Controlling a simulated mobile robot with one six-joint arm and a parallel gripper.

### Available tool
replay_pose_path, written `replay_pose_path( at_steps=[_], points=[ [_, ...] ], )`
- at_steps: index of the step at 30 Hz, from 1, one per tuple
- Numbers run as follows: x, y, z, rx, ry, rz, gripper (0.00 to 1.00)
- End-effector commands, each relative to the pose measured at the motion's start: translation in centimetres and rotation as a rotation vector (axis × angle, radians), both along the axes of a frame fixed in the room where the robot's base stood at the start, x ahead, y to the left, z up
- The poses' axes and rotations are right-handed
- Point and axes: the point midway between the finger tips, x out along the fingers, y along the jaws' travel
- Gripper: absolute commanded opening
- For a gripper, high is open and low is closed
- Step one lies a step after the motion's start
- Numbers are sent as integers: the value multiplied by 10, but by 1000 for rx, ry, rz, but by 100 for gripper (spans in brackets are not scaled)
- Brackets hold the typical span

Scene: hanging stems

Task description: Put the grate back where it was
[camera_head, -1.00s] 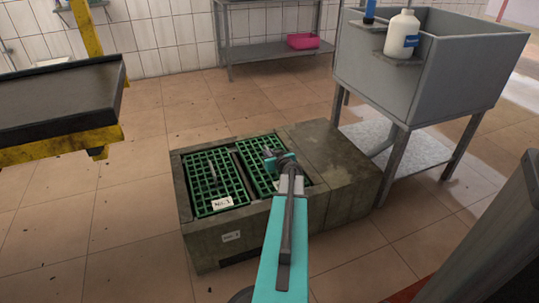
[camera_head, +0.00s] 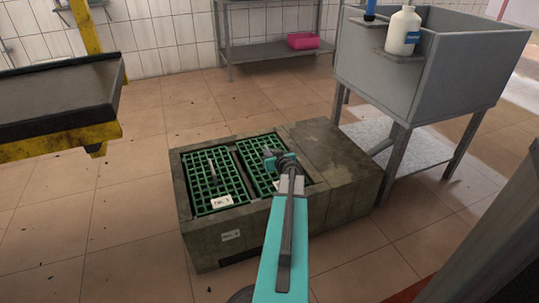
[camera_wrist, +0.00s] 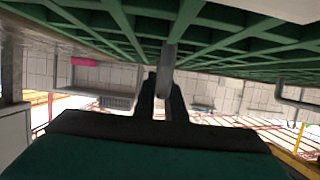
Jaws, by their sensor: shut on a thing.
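Two green lattice grates lie side by side in the top of a low, dark concrete-like box (camera_head: 330,160). The left grate (camera_head: 203,182) has a grey handle and a white tag (camera_head: 222,201) at its front edge. The right grate (camera_head: 252,163) is partly hidden by my teal arm. My gripper (camera_head: 275,160) is over the right grate. In the wrist view, green lattice (camera_wrist: 110,20) fills the top, and my gripper (camera_wrist: 163,100) is shut on a grey upright handle (camera_wrist: 168,60) that meets it. Whether the right grate sits fully flush cannot be told.
A grey sink (camera_head: 430,75) on legs stands behind the box to the right, with a white bottle (camera_head: 403,31) on its ledge. A black tray on a yellow frame (camera_head: 60,105) is at left. A metal shelf with a pink bin (camera_head: 303,41) stands behind. Tiled floor is open around.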

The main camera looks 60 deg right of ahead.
Motion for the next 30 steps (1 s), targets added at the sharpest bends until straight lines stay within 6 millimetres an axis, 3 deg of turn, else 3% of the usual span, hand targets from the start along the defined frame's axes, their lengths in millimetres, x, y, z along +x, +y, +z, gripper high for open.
replay_pose_path(
  at_steps=[5, 6, 9, 30],
  points=[
    [0, 0, 2, -1, -3, 0, 0],
    [0, 0, -1, 0, 0, 0, 14],
    [0, 0, -1, 0, 0, 0, 29],
    [0, 0, 9, 2, -1, -1, 29]
  ],
)
